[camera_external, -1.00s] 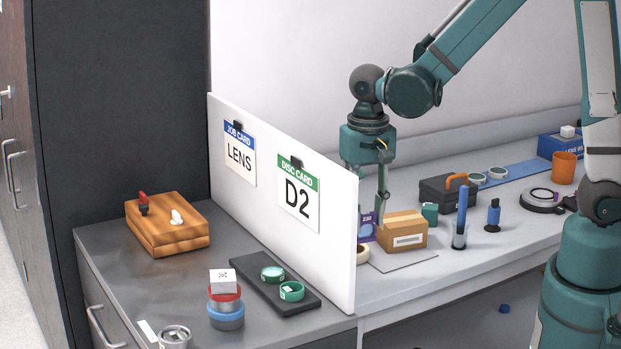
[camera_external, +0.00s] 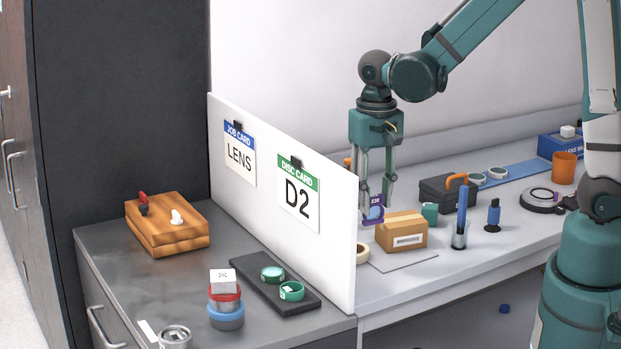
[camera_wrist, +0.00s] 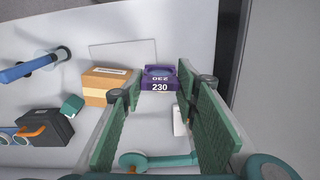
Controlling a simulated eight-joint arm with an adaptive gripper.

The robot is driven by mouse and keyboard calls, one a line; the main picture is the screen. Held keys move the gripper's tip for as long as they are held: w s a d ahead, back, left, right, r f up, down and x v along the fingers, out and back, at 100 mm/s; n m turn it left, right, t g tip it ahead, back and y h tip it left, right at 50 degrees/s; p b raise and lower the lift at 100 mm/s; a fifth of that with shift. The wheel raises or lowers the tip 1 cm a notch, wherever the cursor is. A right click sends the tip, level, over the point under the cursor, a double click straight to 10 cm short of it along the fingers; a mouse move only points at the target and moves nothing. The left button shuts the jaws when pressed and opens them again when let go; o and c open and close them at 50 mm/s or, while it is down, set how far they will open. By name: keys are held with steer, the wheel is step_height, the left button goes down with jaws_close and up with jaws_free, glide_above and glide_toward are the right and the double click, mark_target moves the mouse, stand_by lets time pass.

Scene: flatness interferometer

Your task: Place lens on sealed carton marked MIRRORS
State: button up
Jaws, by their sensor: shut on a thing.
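My gripper (camera_external: 376,202) is shut on a purple lens holder marked 230 (camera_external: 373,214) and carries it just left of a brown carton. In the wrist view the purple holder (camera_wrist: 160,84) sits between the tips of my two green finger pads (camera_wrist: 160,80). A round lens part shows in its face. The brown taped carton (camera_external: 402,236) stands closed on the bench with a white label, whose print is too small to read. It also shows in the wrist view (camera_wrist: 100,92), left of the held holder.
A tape roll (camera_external: 362,253) and a thin grey sheet (camera_external: 405,262) lie beside the carton. A teal block (camera_external: 430,214), a black toolbox (camera_external: 441,194) and a cup with a blue rod (camera_external: 459,236) stand to its right. A white partition (camera_external: 335,230) bounds the left.

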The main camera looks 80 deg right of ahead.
step_height(320, 180, up, 6)
steer(key=n+p, duration=0.1)
glide_above(402, 219)
steer(key=shift+d+f, duration=0.1)
steer(key=shift+f, duration=0.1)
steer(key=shift+f, duration=2.9)
steer(key=shift+f, duration=0.1)
steer(key=shift+f, duration=2)
steer(key=shift+f+b, duration=0.2)
steer(key=shift+b, duration=0.1)
steer(key=o, duration=0.9)
